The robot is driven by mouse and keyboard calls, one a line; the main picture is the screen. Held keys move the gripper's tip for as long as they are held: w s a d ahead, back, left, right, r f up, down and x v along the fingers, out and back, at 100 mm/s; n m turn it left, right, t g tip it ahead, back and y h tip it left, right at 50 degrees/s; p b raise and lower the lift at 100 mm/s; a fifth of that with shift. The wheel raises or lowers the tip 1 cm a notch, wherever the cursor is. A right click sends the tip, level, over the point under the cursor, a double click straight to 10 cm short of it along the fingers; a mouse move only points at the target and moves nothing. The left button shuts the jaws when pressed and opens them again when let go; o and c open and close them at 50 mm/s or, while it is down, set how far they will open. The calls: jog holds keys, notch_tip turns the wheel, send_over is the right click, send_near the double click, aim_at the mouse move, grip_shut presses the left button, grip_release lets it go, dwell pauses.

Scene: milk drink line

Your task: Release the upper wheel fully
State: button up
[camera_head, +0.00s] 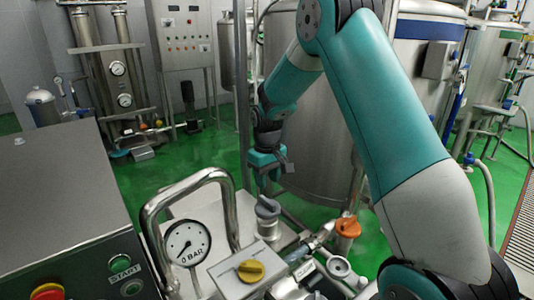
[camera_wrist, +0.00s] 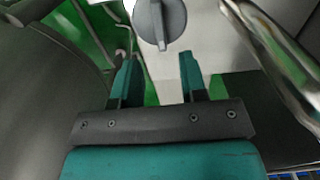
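A grey round wheel (camera_head: 267,208) with a raised grip bar sits on a metal fitting beside the gauge, in the middle of the head view. It also shows at the top of the wrist view (camera_wrist: 160,22), partly cut off by the frame edge. My gripper (camera_head: 262,190) points down just above this wheel in the head view. In the wrist view my gripper (camera_wrist: 158,60) has its two teal fingers spread, with nothing between them. The wheel lies beyond the fingertips and appears apart from them. An orange wheel (camera_head: 348,225) stands lower right of it.
A bent steel handrail (camera_head: 150,215) and a 0 BAR gauge (camera_head: 187,242) stand left of the grey wheel. A yellow knob (camera_head: 250,271) sits on a box in front. A large steel tank (camera_head: 315,130) stands close behind my gripper. Green floor is open at the left.

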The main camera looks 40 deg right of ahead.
notch_tip(320, 180, up, 10)
jog(key=shift+b, duration=0.3)
jog(key=shift+f, duration=0.1)
jog(key=s+a+r+n+y, duration=0.1)
jog(key=s+a+r+n, duration=0.1)
jog(key=s+a, duration=0.5)
jog(key=s+a+r+n+y, duration=0.1)
jog(key=s+a+r, duration=0.25)
jog(key=a, duration=0.45)
jog(key=s+a+n, duration=0.1)
jog(key=s+a, duration=0.2)
jog(key=s, duration=0.3)
jog(key=s+a+n+y, duration=0.1)
jog(key=s+a, duration=0.2)
jog(key=s, duration=0.3)
jog(key=s+a+f+n+y, duration=0.1)
jog(key=s+a, duration=0.2)
jog(key=s, duration=0.3)
jog(key=shift+s+a+n, duration=0.1)
jog(key=shift+n, duration=0.2)
